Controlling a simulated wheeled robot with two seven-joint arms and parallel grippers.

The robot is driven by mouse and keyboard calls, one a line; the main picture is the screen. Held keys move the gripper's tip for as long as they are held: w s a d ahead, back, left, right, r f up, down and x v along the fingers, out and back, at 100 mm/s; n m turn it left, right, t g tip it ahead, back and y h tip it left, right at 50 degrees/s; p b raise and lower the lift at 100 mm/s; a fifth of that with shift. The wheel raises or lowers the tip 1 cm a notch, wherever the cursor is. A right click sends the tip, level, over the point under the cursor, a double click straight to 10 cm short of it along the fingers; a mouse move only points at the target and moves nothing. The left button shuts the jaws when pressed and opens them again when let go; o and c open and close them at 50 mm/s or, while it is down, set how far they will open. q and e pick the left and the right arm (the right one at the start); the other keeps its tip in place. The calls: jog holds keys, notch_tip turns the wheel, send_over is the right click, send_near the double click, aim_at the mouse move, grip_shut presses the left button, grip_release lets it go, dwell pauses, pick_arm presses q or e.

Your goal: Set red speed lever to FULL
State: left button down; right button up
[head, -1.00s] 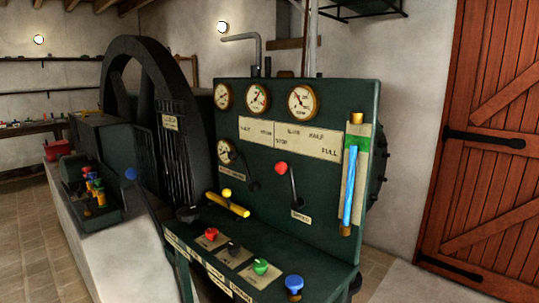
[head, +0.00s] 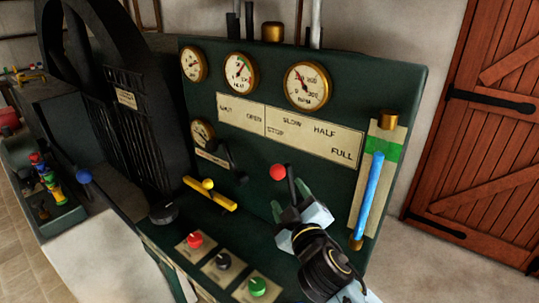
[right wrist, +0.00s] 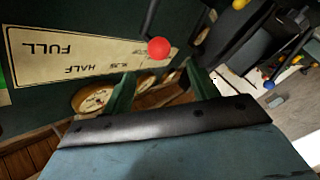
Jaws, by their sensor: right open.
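The red speed lever's ball knob (head: 278,172) is on the dark green panel, below the STOP and SLOW marks of the cream scale plate (head: 310,133); FULL is at that plate's right end. Its black arm runs down to the right, partly hidden by my right gripper (head: 288,198). That gripper is open and empty, just below and right of the knob. In the right wrist view the red knob (right wrist: 159,47) shows beyond and between the two green fingers (right wrist: 158,72), apparently not touched. My left gripper is not in view.
A blue-filled sight tube (head: 369,195) stands right of my gripper. A yellow handle (head: 210,194) and another black lever (head: 232,160) are left of the knob. Red, black and green (head: 257,286) knobs sit on the ledge below. Brass gauges (head: 308,86) are above.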

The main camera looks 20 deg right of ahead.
aim_at(275, 168)
jog(key=w, duration=0.5)
jog(key=shift+r, duration=0.2)
jog(key=w, duration=0.6)
jog(key=shift+w+d+f, duration=0.1)
jog(key=shift+w+f, duration=0.05)
jog(key=shift+w, duration=0.45)
grip_shut()
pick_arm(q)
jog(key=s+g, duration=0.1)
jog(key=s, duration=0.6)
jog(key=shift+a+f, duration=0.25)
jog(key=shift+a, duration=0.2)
